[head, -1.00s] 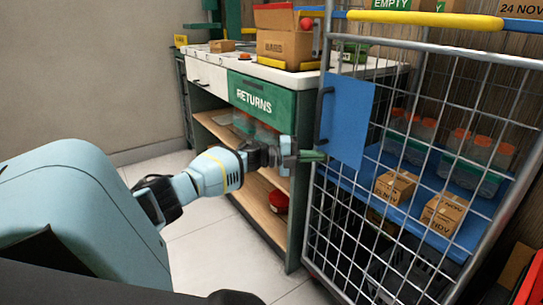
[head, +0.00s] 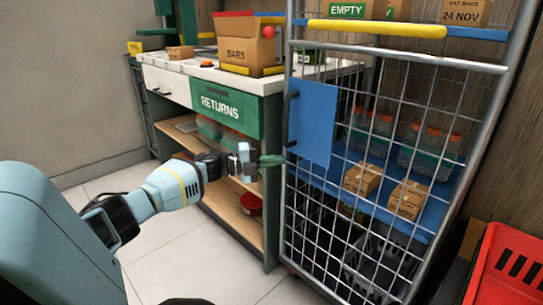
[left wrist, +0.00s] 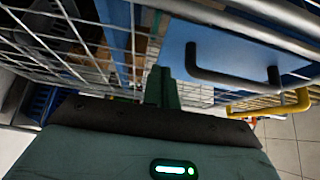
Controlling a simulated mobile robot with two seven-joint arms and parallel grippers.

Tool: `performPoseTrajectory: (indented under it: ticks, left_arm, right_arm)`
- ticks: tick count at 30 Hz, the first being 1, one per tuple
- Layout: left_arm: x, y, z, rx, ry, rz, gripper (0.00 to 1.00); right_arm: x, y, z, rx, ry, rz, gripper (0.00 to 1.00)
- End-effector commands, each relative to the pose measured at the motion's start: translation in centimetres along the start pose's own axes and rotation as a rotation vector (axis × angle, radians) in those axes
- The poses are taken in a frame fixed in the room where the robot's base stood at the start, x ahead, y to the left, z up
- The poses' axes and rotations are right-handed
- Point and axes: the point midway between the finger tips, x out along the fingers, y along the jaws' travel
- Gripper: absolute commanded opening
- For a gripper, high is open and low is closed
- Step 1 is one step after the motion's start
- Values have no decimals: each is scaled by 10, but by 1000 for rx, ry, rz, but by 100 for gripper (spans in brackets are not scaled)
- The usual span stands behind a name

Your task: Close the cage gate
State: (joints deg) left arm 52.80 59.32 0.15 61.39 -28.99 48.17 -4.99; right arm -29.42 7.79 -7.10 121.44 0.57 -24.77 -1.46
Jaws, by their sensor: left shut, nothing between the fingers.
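The cage gate (head: 330,215) is a wire mesh door at the front of the roll cage, with a blue plate (head: 312,122) and a black handle (head: 288,118) near its left edge. I cannot tell how wide any gap at that edge is. My left gripper (head: 272,160) is shut and empty, with its green fingers just below the handle at the gate's left edge. In the left wrist view the shut fingers (left wrist: 162,88) are close to the mesh, and the handle (left wrist: 230,78) is right of them, not gripped. Contact with the mesh is unclear. My right gripper is out of view.
Cartons (head: 408,199) and bottles stand on the cage's blue shelf behind the mesh. The returns counter (head: 160,90) is left of the cage. A red crate (head: 510,265) is at the lower right. Tiled floor (head: 190,255) is clear at the lower left.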

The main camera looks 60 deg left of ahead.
Motion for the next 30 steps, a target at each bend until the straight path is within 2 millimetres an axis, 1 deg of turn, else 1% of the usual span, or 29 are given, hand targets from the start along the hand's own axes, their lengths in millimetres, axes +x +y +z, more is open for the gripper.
performPoseTrajectory:
  ticks: [1, 3, 6, 12, 18, 30]
  left_arm:
    - [-11, 1, 13, 2, -11, 4, 0]
    - [-22, 4, 22, 1, -11, 5, 0]
    - [-37, 4, 36, 0, -10, 5, 0]
    - [-59, 5, 55, -1, -8, 6, 0]
    - [-69, 4, 64, -2, -5, 7, 0]
    - [-71, 3, 65, -2, -4, 6, 0]
  right_arm:
    - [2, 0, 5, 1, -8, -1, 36]
    - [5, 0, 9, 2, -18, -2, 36]
    - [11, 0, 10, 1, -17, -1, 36]
    - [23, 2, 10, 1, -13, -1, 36]
    - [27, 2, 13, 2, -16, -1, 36]
    - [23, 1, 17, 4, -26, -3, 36]
